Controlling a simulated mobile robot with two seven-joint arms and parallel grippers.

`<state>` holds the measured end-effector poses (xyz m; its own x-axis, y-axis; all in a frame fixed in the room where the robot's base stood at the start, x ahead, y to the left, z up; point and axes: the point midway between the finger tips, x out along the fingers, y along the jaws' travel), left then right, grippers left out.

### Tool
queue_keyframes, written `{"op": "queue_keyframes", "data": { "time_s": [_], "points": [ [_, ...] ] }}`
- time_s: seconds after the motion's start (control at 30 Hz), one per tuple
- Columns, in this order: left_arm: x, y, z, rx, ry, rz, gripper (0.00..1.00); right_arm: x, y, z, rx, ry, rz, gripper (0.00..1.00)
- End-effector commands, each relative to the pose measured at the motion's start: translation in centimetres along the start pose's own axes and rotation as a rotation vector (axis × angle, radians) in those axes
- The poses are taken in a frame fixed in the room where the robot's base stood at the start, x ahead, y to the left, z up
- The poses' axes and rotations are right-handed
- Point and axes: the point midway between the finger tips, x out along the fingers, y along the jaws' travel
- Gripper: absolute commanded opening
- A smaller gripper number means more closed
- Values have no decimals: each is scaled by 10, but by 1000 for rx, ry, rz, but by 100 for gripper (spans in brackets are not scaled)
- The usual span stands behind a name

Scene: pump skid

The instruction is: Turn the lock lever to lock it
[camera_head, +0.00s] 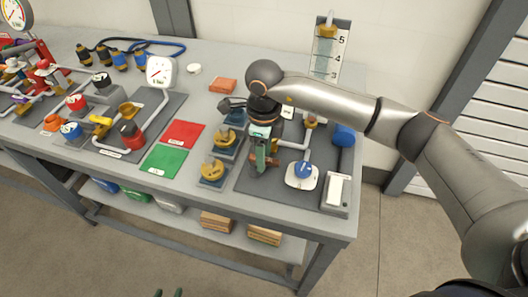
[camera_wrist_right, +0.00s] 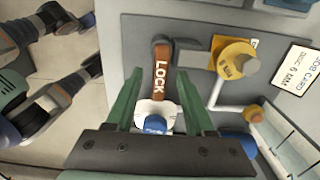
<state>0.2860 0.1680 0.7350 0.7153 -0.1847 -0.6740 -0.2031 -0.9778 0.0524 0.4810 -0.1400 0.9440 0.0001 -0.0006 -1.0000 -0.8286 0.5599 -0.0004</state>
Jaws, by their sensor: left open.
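The lock lever (camera_wrist_right: 161,68) is a rust-orange bar marked LOCK in the right wrist view. Its lower end meets a white rounded piece (camera_wrist_right: 146,108) with a blue top. In the head view, the lever's orange edge (camera_head: 273,162) shows beside my right gripper (camera_head: 262,158), left of the white piece with the blue knob (camera_head: 302,171). My right gripper's green fingers (camera_wrist_right: 161,88) are apart, one on each side of the lever in the picture; contact cannot be told. My left gripper (camera_head: 168,293) shows only as two separated green tips at the bottom edge, away from the table.
A yellow valve knob (camera_wrist_right: 236,62) and a job card (camera_wrist_right: 290,68) lie right of the lever in the wrist view. The grey table (camera_head: 325,225) also carries red (camera_head: 184,133) and green (camera_head: 164,161) mats, yellow handles (camera_head: 213,169) and a gauge (camera_head: 161,71).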

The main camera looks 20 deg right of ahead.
Motion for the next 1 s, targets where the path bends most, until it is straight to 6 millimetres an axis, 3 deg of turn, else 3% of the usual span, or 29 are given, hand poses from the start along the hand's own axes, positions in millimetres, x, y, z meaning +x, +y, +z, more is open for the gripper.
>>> {"op": "queue_keyframes", "data": {
  "time_s": [0.07, 0.47, 1.0],
  "points": [
    [0, 0, 0, 0, 1, 0, 50, 0, 0, 0, 0, 0, 0, 46],
    [0, 0, -1, 0, 2, 0, 50, -1, 0, 0, 0, -1, 0, 1],
    [1, 0, 0, -1, 2, 0, 50, -1, 0, 0, 21, -1, 0, 0]
  ]
}}
